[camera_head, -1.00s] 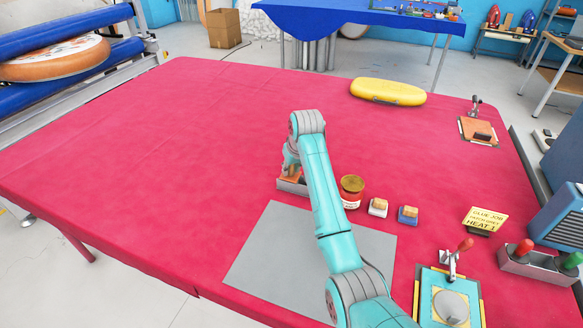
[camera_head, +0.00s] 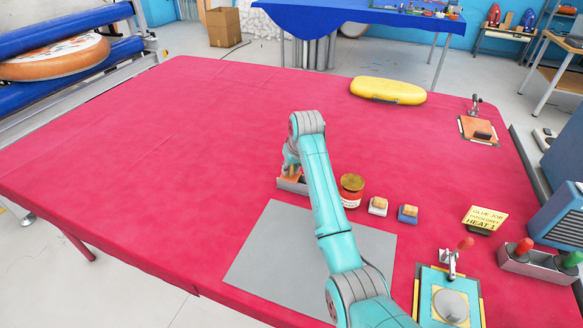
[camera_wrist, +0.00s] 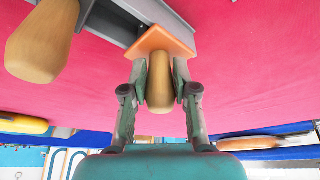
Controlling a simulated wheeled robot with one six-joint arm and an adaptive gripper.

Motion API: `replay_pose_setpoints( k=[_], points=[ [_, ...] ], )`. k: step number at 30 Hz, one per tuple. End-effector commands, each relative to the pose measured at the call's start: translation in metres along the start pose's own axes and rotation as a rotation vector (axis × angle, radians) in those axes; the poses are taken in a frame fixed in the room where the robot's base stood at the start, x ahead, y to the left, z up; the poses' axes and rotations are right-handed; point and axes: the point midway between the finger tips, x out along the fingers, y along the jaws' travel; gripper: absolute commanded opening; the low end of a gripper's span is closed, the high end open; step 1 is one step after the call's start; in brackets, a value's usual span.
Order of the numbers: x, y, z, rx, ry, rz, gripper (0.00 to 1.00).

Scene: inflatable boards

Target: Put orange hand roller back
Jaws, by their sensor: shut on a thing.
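My gripper (camera_wrist: 160,88) is shut on the wooden handle (camera_wrist: 159,95) of the orange hand roller, with one finger on each side. The roller's orange square end (camera_wrist: 158,42) is against or just over the end of the grey holder (camera_wrist: 112,22); I cannot tell whether it is seated. In the head view the grey holder (camera_head: 293,186) stands on the red table just beyond the grey mat, and the gripper hangs over it, mostly hidden by my arm. A second wooden handle (camera_wrist: 42,42) stands at the holder in the wrist view.
A jar (camera_head: 351,192) stands close to the right of the holder, then two small wood-topped blocks (camera_head: 378,206) (camera_head: 408,214). The grey mat (camera_head: 265,262) lies in front. A yellow inflatable (camera_head: 388,91) is at the back. The red table's left half (camera_head: 150,170) is clear.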

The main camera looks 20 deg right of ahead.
Motion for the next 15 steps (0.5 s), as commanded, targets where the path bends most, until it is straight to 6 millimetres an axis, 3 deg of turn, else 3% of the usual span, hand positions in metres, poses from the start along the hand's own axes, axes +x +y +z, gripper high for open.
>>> replay_pose_setpoints(
  k=[13,14,15],
  points=[
    [0.0008,0.0,0.0002,0.0,0.001,0.0,0.0],
    [0.0008,0.0,0.0002,0.0,0.001,0.0,0.36],
    [0.0008,0.0,0.0002,0.0,0.001,0.0,0.46]
  ],
)
